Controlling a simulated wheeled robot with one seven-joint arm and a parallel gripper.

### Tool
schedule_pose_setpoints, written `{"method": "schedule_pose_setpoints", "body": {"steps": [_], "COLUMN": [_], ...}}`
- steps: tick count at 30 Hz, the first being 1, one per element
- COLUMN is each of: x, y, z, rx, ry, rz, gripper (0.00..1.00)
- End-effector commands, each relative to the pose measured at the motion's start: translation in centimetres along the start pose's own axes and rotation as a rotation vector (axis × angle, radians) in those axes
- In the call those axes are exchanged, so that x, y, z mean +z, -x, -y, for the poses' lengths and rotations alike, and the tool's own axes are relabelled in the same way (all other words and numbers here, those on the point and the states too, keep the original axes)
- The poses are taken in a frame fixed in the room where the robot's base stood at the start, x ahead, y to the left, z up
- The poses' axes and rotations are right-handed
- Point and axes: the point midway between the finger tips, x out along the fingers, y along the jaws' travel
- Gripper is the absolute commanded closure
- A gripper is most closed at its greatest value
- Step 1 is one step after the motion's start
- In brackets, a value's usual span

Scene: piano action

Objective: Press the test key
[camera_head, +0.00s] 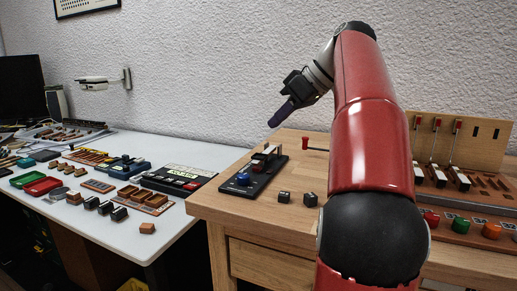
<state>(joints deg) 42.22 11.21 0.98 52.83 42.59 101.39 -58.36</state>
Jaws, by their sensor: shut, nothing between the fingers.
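A small mechanism on a black base plate (258,184) stands at the left end of the wooden bench. It has a blue round part (243,179) at its near end and a pale and dark upright part (267,154) at its far end. I cannot tell which part is the test key. My gripper (271,121) is shut and empty. It is in the air above the far end of the mechanism, pointing down and left, and appears apart from it.
Two small dark blocks (284,197) (310,199) lie beside the mechanism, and a red-handled tool (306,143) lies behind. A wooden rack (459,139) with red-tipped rods and coloured knobs stands right. The white table (150,245) at left holds many small parts and trays.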

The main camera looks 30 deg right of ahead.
Motion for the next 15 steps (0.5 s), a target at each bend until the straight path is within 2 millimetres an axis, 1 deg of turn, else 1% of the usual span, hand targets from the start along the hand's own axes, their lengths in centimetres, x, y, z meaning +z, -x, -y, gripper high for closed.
{"method": "schedule_pose_setpoints", "body": {"steps": [1, 6, 15], "x": [0.1, 0.3, 0.3], "y": [0.8, 2.2, 2.4], "z": [-0.9, -2.0, -2.2], "rx": [-0.001, -0.012, -0.015], "ry": [0.026, 0.096, 0.111], "rz": [-0.011, -0.034, -0.037], "gripper": [1.0, 1.0, 1.0]}}
